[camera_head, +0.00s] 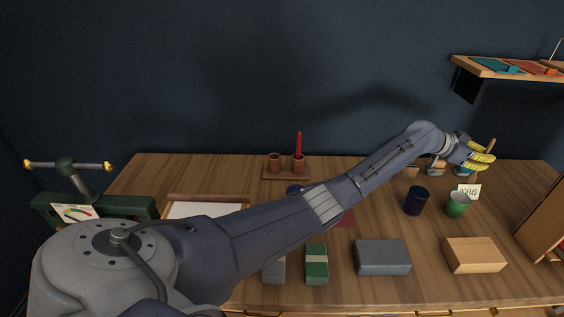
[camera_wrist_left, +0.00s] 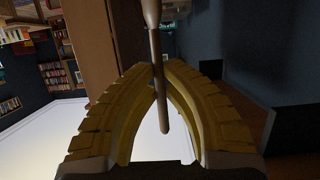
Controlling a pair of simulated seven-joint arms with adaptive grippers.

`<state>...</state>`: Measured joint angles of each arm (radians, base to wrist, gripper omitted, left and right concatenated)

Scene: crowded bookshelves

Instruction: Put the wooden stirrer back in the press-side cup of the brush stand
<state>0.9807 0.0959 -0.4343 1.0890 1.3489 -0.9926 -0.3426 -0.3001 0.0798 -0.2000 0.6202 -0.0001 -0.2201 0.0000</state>
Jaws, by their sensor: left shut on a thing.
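The brush stand (camera_head: 287,177) is at the back of the table, left of centre in the head view. Its left cup (camera_head: 274,164), on the press side, shows nothing standing in it. Its right cup (camera_head: 298,166) holds an upright red stick (camera_head: 299,144). My left gripper (camera_head: 487,154) has yellow fingers and is far to the right of the stand, above the table's back right part. It is shut on the wooden stirrer (camera_wrist_left: 163,95), which runs between the fingertips in the wrist view; a bit of it shows in the head view (camera_head: 491,144). My right gripper is out of view.
A green press (camera_head: 95,207) stands at the left. A dark blue cup (camera_head: 416,201), a green cup (camera_head: 458,205) and a "POEMS" card (camera_head: 468,191) are below my gripper. Several blocks line the front. A wall shelf (camera_head: 510,68) hangs at upper right. My left arm crosses the table.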

